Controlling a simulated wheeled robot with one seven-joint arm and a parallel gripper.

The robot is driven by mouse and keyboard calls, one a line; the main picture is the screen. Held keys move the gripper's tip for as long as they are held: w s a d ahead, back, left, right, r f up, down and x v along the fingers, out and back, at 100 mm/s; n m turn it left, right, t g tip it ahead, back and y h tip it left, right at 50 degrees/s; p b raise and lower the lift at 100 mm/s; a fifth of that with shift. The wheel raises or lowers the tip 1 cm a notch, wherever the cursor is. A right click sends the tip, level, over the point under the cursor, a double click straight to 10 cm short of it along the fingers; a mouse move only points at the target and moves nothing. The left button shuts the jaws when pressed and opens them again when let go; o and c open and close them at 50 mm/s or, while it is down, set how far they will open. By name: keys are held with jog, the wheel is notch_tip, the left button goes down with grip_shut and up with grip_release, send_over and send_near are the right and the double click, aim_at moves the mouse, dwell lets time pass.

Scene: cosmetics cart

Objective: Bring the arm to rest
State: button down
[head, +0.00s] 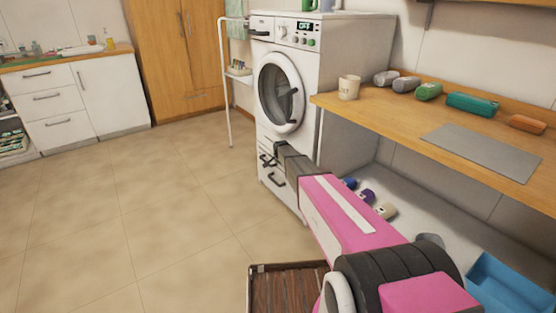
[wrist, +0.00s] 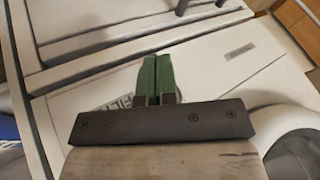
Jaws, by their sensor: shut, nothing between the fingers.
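My gripper (wrist: 157,75) shows in the wrist view as two green fingers pressed side by side, shut and empty. Behind them is a dark mounting bar. In the head view my pink and black arm reaches from the bottom right toward the lower front of the washing machine (head: 283,62). White panels fill the wrist view beyond the fingers. I cannot tell whether the gripper touches them.
A wooden shelf (head: 395,107) on the right bears a beige cup (head: 349,87), several rolled or boxed items and a grey mat (head: 483,150). Below it are small bottles and a blue bin (head: 508,285). A brown slatted crate (head: 285,288) stands at the bottom. The tiled floor (head: 120,215) at left is clear.

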jog(key=s+a+r, duration=0.3)
jog(key=a+r, duration=0.2)
jog(key=r, duration=0.3)
jog(key=s+d+n+g, duration=0.2)
jog(key=s+d, duration=0.2)
jog(key=s, duration=1.1)
jog(key=s+d+n+g, duration=0.2)
jog(key=s+d, duration=0.3)
jog(key=s, duration=1.1)
jog(key=s+d+r+n+g, duration=0.1)
jog(key=s+d+n+g, duration=0.2)
jog(key=s, duration=1.2)
jog(key=shift+s+d+n, duration=0.3)
jog(key=shift+d+n, duration=0.4)
jog(key=shift+d, duration=0.05)
